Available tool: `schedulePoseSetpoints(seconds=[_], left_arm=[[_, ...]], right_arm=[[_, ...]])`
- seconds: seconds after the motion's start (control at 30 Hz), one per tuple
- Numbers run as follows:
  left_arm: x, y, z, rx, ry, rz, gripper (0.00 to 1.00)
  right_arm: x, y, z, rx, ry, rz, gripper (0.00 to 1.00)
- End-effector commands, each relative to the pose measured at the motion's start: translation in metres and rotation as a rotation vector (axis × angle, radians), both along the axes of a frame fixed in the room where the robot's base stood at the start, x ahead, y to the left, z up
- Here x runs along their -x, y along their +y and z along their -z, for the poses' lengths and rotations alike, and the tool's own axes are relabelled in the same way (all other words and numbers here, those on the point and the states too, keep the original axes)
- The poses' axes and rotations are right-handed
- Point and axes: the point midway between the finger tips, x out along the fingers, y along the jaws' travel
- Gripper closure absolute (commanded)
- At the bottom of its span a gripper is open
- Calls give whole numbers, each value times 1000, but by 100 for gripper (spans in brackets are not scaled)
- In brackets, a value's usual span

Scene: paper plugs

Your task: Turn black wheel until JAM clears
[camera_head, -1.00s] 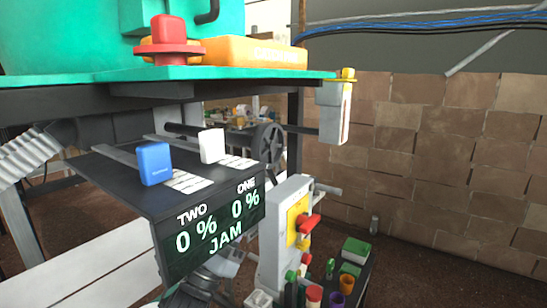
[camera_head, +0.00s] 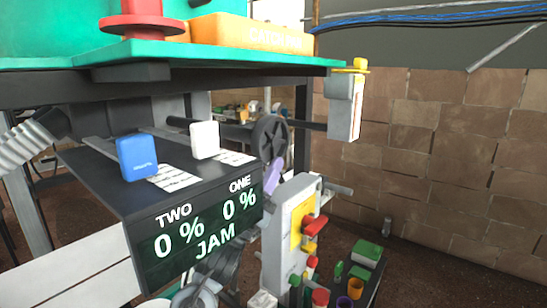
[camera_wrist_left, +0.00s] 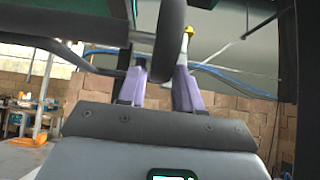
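The black wheel (camera_head: 270,138) is a spoked disc at the end of a dark shaft, below the green tabletop. It also shows edge-on in the left wrist view (camera_wrist_left: 170,38). The display (camera_head: 200,232) reads TWO 0 %, ONE 0 % and JAM. My left gripper's purple fingers (camera_head: 273,174) show at the wheel's lower edge. In the left wrist view the fingers (camera_wrist_left: 160,82) stand apart, one either side of the wheel's rim; I cannot tell whether they touch it. My right gripper is in neither view.
A blue block (camera_head: 137,157) and a white block (camera_head: 205,140) stand on the dark shelf above the display. A grey box with a yellow panel (camera_head: 301,226) and red handle stands close right of the wheel. A brick wall is behind.

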Motion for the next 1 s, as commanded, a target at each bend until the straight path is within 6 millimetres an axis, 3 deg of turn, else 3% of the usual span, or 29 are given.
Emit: schedulePoseSetpoints(seconds=[0.3,0.67,0.9,1.0], left_arm=[[-19,-13,-23,0,-1,-1,66],[-21,-15,-26,0,0,0,66],[-21,-15,-26,0,0,0,100],[-21,-15,-26,1,-1,0,100]], right_arm=[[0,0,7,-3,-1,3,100],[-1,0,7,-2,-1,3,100],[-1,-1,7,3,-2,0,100],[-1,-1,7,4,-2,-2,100]])
